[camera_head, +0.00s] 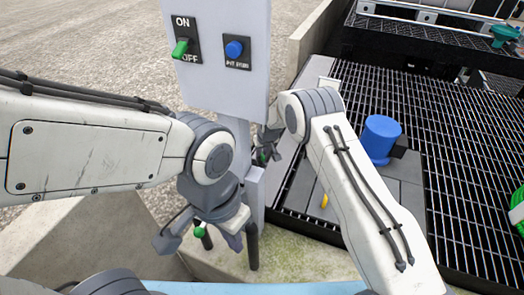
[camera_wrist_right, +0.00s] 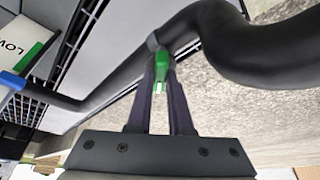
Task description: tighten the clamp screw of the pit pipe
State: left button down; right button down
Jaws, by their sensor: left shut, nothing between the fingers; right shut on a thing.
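My right gripper (camera_wrist_right: 161,75) is shut on the small green clamp screw (camera_wrist_right: 164,66). In the right wrist view the screw sits beside a grey clamp band (camera_wrist_right: 153,42) around a black pipe (camera_wrist_right: 205,22). In the head view my right gripper (camera_head: 265,153) is behind the post under the control box, with a bit of green at its tips; the arm hides part of it. My left gripper (camera_head: 234,240) is shut and empty, low in front of that post. A green knob (camera_head: 199,232) shows beside it.
A control box (camera_head: 215,85) carries a green ON/OFF switch (camera_head: 180,48) and a blue button (camera_head: 234,49). A black grating (camera_head: 460,130) and a blue cylinder (camera_head: 380,138) are at right. A concrete edge (camera_head: 90,235) runs at lower left.

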dwell(0.3)
jog(key=c, duration=0.8)
grip_release()
jog(key=shift+r, duration=0.15)
jog(key=v, duration=1)
jog(key=shift+s, duration=0.1)
